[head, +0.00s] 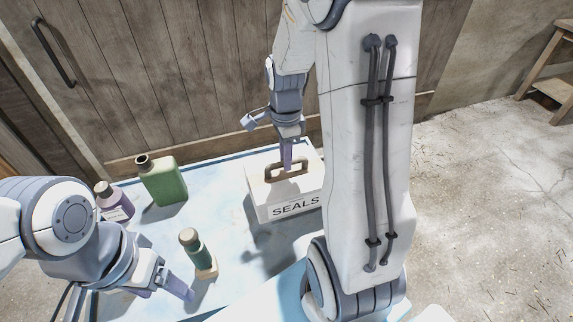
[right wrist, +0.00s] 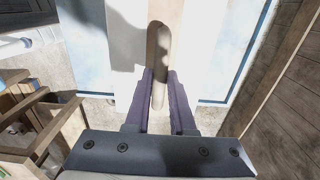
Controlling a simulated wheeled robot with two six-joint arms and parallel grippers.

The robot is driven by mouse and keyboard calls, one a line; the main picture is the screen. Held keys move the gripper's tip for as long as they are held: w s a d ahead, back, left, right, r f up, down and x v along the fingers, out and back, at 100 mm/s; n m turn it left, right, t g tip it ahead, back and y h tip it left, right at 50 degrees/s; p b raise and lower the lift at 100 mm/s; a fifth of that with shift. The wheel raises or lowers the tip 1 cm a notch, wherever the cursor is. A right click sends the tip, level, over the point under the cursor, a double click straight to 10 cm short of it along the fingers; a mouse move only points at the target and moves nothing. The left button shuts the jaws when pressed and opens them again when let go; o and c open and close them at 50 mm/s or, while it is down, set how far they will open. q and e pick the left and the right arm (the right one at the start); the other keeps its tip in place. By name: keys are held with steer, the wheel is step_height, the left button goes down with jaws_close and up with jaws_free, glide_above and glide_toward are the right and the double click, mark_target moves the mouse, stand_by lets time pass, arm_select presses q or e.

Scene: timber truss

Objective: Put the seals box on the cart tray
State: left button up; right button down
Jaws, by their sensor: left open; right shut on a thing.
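The seals box (head: 270,205) is white with a brown handle and "SEALS" lettered on its side. It is upright at the right part of a light blue tabletop (head: 225,235); I cannot tell whether it touches the top or hangs just above it. My right gripper (head: 287,160) points down and is shut on the handle, which also shows between its fingers in the right wrist view (right wrist: 158,60). My arm hides the box's right end. My left gripper (head: 167,287) is open and empty at the front left. I cannot make out a separate cart tray.
A green jug (head: 165,183), a purple labelled bottle (head: 115,203) and a dark green bottle (head: 198,250) stand left of the box. A wooden wall with a black handle (head: 54,52) is behind. A wooden stool or shelf (head: 552,75) is far right, beyond clear floor.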

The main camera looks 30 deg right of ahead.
mark_target(287, 178)
steer(key=shift+f, duration=1.75)
steer(key=shift+f, duration=0.2)
steer(key=c, duration=0.8)
jaws_free()
steer(key=shift+s, duration=0.1)
steer(key=shift+o, duration=0.2)
steer(key=shift+r, duration=0.15)
